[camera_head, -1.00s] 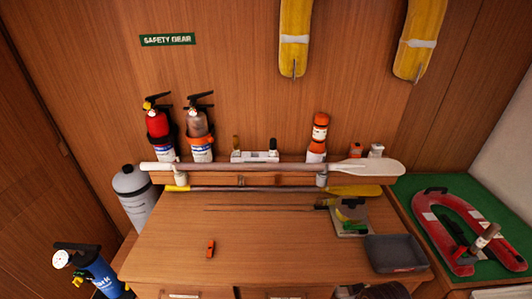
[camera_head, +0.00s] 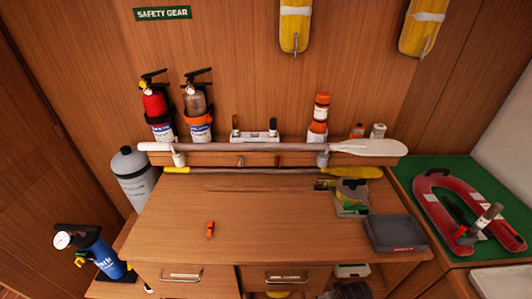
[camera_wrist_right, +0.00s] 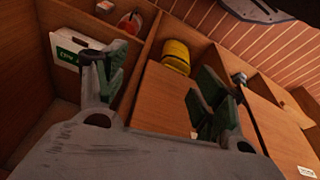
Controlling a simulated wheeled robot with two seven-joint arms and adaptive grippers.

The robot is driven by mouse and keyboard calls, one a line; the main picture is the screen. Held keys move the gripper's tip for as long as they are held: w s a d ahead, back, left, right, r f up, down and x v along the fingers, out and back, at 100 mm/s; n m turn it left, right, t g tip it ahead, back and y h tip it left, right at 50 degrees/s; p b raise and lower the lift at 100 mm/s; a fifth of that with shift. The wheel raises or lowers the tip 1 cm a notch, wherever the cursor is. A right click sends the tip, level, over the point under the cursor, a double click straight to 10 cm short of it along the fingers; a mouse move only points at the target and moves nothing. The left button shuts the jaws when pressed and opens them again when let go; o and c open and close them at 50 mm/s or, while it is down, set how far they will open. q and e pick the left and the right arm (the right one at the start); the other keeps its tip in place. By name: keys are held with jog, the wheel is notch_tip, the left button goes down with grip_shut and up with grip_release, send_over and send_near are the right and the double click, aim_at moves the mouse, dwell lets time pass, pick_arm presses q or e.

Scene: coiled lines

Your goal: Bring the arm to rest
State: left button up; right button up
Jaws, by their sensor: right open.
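My right gripper (camera_wrist_right: 155,88) shows in the right wrist view. Its two dark green fingers stand well apart with nothing between them. Beyond the fingers are wooden compartments and panels; no contact with them shows. A dark shape at the bottom edge of the head view is cut off, and I cannot tell whether it is part of my arm. My left gripper is in neither view.
The wooden worktop (camera_head: 270,222) has much free room. A small orange item (camera_head: 210,229) lies on it, with a grey tray (camera_head: 395,233) at right. A paddle (camera_head: 250,147) lies along the back. A yellow roll (camera_wrist_right: 176,56) sits in a compartment.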

jog(key=s+d+f+b, duration=0.15)
jog(key=s+f, duration=0.25)
jog(key=f, duration=0.9)
jog(key=s+d+f+b, duration=0.1)
jog(key=s+f+b, duration=0.15)
jog(key=f, duration=1.05)
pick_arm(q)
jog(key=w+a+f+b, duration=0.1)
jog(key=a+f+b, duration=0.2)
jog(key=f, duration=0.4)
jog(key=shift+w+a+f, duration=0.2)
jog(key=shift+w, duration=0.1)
pick_arm(e)
jog(key=s+d+f, duration=0.2)
jog(key=s+f, duration=0.6)
jog(key=s, duration=0.1)
jog(key=s+d+f+g, duration=0.1)
jog(key=s+d+f, duration=0.2)
jog(key=s+f, duration=0.6)
jog(key=shift+s+d+f+g+h, duration=0.3)
jog(key=shift+d, duration=0.05)
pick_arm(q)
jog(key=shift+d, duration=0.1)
